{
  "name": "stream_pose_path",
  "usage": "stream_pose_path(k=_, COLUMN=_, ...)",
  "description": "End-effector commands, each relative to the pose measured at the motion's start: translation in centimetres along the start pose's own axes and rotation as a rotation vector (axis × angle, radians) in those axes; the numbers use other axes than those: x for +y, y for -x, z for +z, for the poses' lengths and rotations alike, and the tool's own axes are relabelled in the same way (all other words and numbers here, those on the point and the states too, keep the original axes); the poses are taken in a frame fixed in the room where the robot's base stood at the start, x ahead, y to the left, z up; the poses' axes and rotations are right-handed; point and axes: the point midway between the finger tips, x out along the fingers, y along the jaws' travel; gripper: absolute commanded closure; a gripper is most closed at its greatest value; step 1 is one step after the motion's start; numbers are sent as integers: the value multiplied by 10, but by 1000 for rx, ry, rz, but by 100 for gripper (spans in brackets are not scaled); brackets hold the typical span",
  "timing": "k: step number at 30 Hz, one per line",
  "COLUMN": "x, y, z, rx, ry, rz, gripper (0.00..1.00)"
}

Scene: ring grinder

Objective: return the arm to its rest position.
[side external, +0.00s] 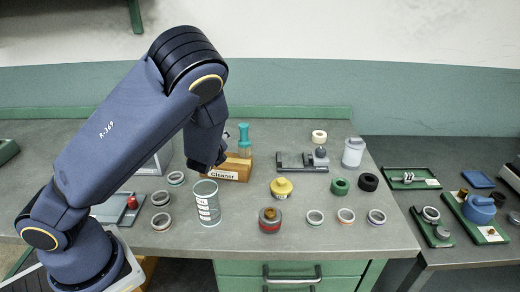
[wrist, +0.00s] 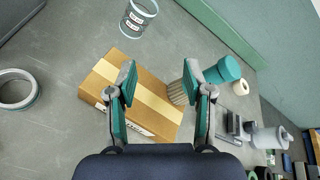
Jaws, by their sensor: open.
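My gripper (wrist: 160,78) is open and empty in the wrist view. Its two fingers stand apart, with the brown Cleaner box (wrist: 112,68) below and between them. In the side external view my arm reaches over the left part of the bench. Its end hangs down at the left of the Cleaner box (side external: 228,174), and the fingers there are mostly hidden. A teal-handled brush (side external: 244,132) stands at the box; in the wrist view the brush (wrist: 222,70) shows beside the right finger. I cannot tell whether any finger touches the box.
A clear labelled jar (side external: 207,206) stands in front of the box. Several rings, a yellow-topped pot (side external: 282,187) and a red-banded pot (side external: 270,221) stand on the grey bench (side external: 345,238). A grey fixture (side external: 300,167) and white canister (side external: 353,153) are behind. Space above is clear.

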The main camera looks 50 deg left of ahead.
Motion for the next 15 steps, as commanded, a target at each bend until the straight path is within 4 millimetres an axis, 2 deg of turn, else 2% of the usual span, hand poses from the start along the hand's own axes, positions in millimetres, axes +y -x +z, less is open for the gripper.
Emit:
stream_pose_path(k=1, x=-2, y=4, z=1, rx=68, ry=139, rz=30, gripper=49)
stream_pose_path(k=4, x=-14, y=19, z=-1, rx=209, ry=396, rz=76, gripper=49)
stream_pose_path(k=8, x=-43, y=52, z=8, rx=395, ry=720, rz=112, gripper=49)
stream_pose_path(k=11, x=-68, y=87, z=25, rx=533, ry=940, rz=130, gripper=49)
stream_pose_path(k=15, x=-92, y=148, z=56, rx=701, ry=1188, rz=168, gripper=49)
